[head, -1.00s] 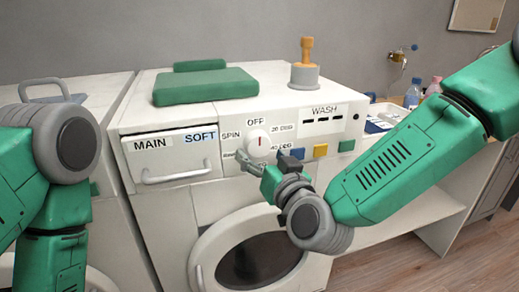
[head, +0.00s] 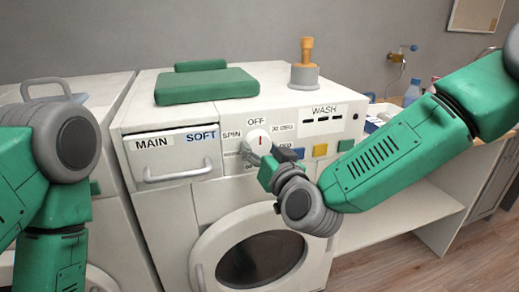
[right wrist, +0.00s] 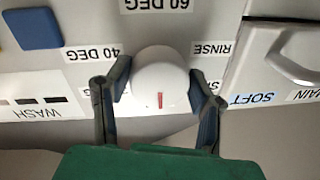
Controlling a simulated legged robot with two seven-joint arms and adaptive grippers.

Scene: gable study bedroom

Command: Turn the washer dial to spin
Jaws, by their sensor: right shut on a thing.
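The washer dial (head: 259,138) is a round white knob on the front panel of the white washer (head: 125,118). Its red mark points up at the OFF label, with SPIN to its left. My right gripper (head: 259,154) comes at it from below right. In the right wrist view, which is upside down, the two fingers (right wrist: 160,92) lie on either side of the dial (right wrist: 160,76) and are shut on it. RINSE and 40 DEG labels show beside it. My left arm stands at the left of the head view, its gripper out of view.
A drawer marked MAIN and SOFT (head: 180,172) is left of the dial. Blue, yellow (head: 320,150) and green buttons are to its right. The round door (head: 262,258) is below.

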